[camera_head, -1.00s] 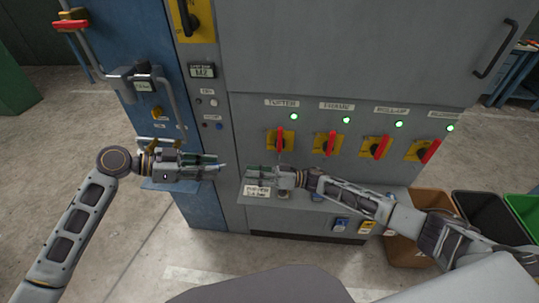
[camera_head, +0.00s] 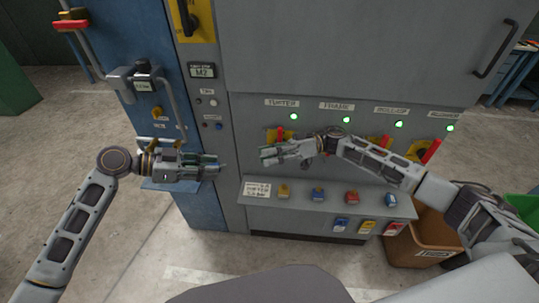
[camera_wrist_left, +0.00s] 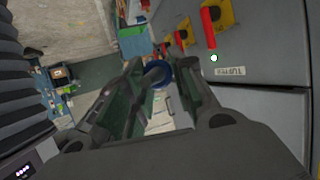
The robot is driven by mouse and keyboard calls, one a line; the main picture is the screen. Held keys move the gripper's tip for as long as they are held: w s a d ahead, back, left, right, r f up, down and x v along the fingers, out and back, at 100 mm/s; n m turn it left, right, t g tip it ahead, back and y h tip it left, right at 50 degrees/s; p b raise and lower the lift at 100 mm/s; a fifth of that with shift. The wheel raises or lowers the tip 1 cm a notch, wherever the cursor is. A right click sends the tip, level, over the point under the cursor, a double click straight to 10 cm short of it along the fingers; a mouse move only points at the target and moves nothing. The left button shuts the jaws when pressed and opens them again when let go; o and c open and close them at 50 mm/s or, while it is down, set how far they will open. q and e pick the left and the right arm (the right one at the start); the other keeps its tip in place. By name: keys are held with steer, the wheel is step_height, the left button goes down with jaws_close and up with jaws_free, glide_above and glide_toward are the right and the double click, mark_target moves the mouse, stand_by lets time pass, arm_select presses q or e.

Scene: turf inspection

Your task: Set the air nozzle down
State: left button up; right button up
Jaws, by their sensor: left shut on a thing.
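My left gripper (camera_head: 215,166) is shut on the air nozzle, in front of the blue cabinet column. In the head view the fingers mostly hide the nozzle; only a small pale tip (camera_head: 223,167) shows past them. In the left wrist view a blue round part (camera_wrist_left: 158,74), which looks like the nozzle, sits between the fingertips of the left gripper (camera_wrist_left: 160,90). A small blue ledge (camera_head: 156,186) is below this gripper. My right gripper (camera_head: 264,156) is in front of the panel, partly covering the TUFTER switch (camera_head: 272,136). Its finger gap is too unclear to judge.
A grey shelf (camera_head: 264,201) carries several coloured padlock-like pieces, with tags hanging below. Red-handled switches with green lamps line the panel above. Pipes and a gauge box (camera_head: 140,80) stick out at left. A brown bin (camera_head: 425,238) stands on the floor at right.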

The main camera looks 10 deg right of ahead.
steer(key=shift+a, duration=0.1)
steer(key=a, duration=1.2)
steer(key=shift+s, duration=0.4)
steer(key=shift+d, duration=0.1)
jaws_close()
arm_select(q)
steer(key=o, duration=1.1)
steer(key=v, duration=1.2)
steer(key=shift+w+f, duration=0.1)
steer(key=shift+f, duration=0.05)
